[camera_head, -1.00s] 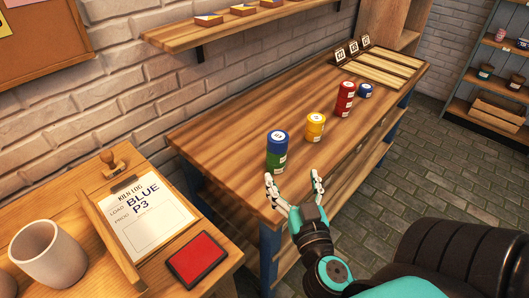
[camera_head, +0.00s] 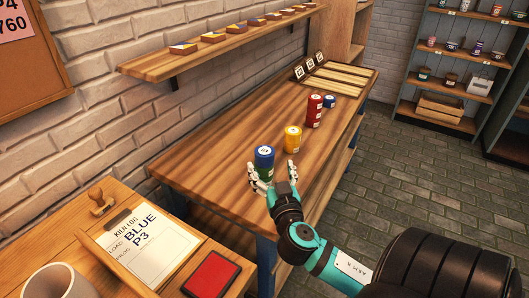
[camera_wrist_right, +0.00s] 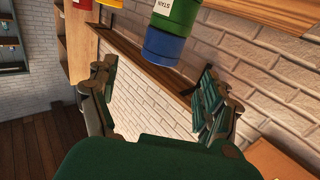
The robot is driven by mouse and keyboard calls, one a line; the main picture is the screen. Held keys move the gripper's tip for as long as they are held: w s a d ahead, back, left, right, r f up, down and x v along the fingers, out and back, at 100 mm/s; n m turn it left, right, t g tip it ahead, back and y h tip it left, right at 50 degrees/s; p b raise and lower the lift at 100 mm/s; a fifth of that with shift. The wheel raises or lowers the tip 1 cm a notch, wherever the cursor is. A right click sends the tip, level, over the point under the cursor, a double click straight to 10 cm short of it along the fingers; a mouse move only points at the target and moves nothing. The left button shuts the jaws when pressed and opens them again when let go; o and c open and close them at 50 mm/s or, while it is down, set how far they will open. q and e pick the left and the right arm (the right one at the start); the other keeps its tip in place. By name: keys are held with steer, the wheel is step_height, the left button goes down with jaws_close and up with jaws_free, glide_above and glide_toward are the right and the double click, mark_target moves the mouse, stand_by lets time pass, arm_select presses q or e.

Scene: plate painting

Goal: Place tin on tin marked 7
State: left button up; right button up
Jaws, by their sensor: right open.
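A blue tin (camera_head: 264,153) sits on a green tin (camera_head: 264,172) near the front end of the workbench. Its top label is too small to read. A yellow stack (camera_head: 292,139), a red stack (camera_head: 314,111) and a low blue tin (camera_head: 329,101) stand farther along. I cannot tell which tin is marked 7. My right gripper (camera_head: 274,178) is open and empty, its fingers spread by the near side of the blue and green stack. In the wrist view the blue tin (camera_wrist_right: 163,45) is ahead of the open fingers (camera_wrist_right: 158,88). My left gripper is not in view.
The workbench (camera_head: 225,150) has a slatted rack (camera_head: 340,78) and number cards (camera_head: 310,65) at its far end. A wall shelf (camera_head: 220,48) hangs above. A side table holds a clipboard (camera_head: 145,248), red pad (camera_head: 212,275), stamp (camera_head: 101,203) and cup (camera_head: 60,283).

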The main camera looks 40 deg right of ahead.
mark_target(265, 150)
steer(key=x, duration=0.3)
steer(key=p+x, duration=0.2)
steer(key=x, duration=0.3)
steer(key=shift+w+d, duration=0.1)
steer(key=shift+r, duration=0.1)
steer(key=c, duration=1.5)
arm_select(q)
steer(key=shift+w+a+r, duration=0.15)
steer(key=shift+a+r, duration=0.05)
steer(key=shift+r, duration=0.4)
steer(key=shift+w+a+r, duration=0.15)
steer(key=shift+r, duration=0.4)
arm_select(e)
steer(key=shift+r, duration=0.1)
